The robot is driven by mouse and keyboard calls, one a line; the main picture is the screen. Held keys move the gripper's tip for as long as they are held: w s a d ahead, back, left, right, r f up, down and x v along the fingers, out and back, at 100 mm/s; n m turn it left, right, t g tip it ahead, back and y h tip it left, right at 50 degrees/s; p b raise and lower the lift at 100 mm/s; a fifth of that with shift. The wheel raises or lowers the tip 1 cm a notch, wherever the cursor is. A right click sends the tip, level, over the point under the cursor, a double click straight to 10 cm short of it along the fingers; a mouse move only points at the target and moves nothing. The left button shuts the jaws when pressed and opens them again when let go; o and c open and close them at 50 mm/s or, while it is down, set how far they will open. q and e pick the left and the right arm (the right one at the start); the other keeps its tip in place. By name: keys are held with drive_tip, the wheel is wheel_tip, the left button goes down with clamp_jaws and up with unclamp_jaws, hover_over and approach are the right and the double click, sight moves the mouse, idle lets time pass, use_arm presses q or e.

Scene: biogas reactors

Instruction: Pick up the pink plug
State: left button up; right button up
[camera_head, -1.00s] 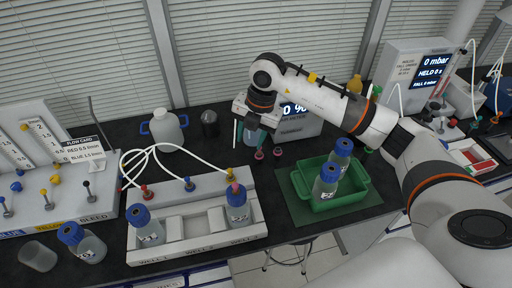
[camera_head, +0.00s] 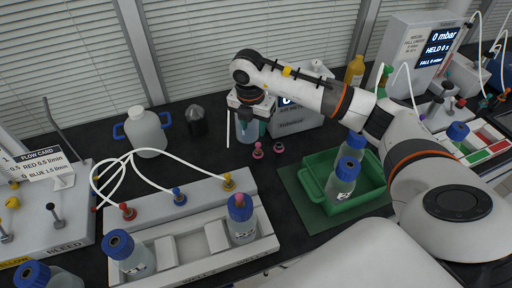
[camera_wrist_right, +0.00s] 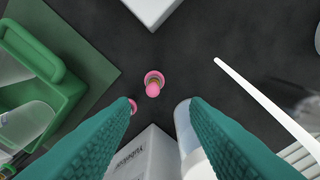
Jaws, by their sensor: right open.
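A pink plug (camera_head: 257,150) stands on the dark bench, left of the green tray. In the right wrist view this pink plug (camera_wrist_right: 153,83) is near the middle, just beyond the gap between the fingertips. A second, darker pink plug (camera_head: 278,147) stands closer to the tray; in the wrist view this second plug (camera_wrist_right: 132,105) is partly hidden by the left finger. My right gripper (camera_head: 246,128) points down over the bench just behind the plugs. Its teal fingers (camera_wrist_right: 160,104) are apart with nothing held between them. My left gripper is not in view.
A clear bottle (camera_wrist_right: 188,135) stands close to the right finger in the wrist view. The green tray (camera_head: 318,206) holds blue-capped bottles. A white rack (camera_head: 205,225) with tubing and bottles is in front left. A white display box (camera_head: 300,125) stands behind the plugs.

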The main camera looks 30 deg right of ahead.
sight(258, 143)
drive_tip(key=f, duration=0.3)
drive_tip(key=shift+s+d+p, duration=0.2)
drive_tip(key=shift+s+p, duration=0.1)
drive_tip(key=f+p, duration=0.1)
drive_tip(key=f, duration=0.1)
drive_tip(key=d+f+p, duration=0.1)
drive_tip(key=f, duration=0.1)
drive_tip(key=shift+f, duration=0.4)
drive_tip(key=shift+w+f, duration=0.15)
drive_tip(key=shift+f, duration=0.2)
clamp_jaws()
